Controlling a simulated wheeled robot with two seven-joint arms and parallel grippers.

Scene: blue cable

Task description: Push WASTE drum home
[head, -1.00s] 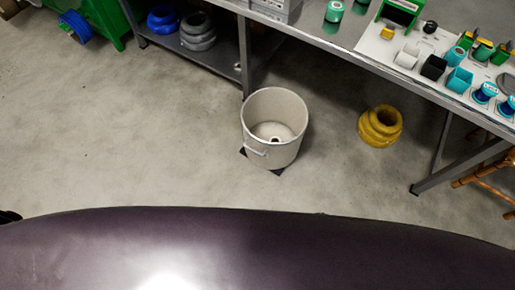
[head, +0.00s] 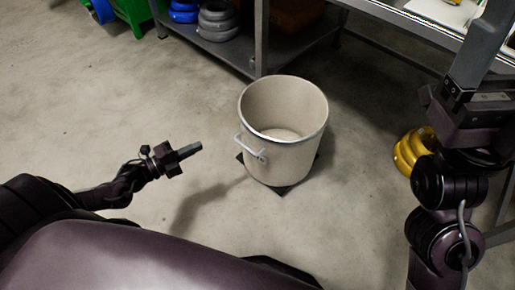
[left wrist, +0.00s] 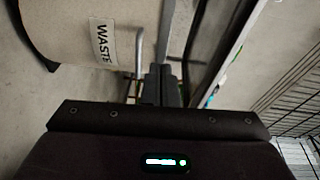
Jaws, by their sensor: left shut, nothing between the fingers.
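The beige WASTE drum (head: 295,158) stands upright and open-topped on the floor. A dark square (head: 283,189) shows under it, with corners sticking out at its base. Its metal handle (head: 250,148) faces left, towards my left gripper. My left gripper (head: 198,148) is shut and empty, to the left of the drum and apart from it. In the left wrist view the drum's wall (left wrist: 65,22) and its WASTE label (left wrist: 102,41) are at upper left, beside the shut fingers (left wrist: 162,84). My right gripper (head: 482,50) is raised at the right, and its jaw opening is unclear.
A metal table leg (head: 262,40) stands just behind the drum, with a low shelf (head: 235,55) holding blue and grey rings. Yellow rings (head: 408,152) lie on the floor at right, partly behind my right arm. Floor left of the drum is clear.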

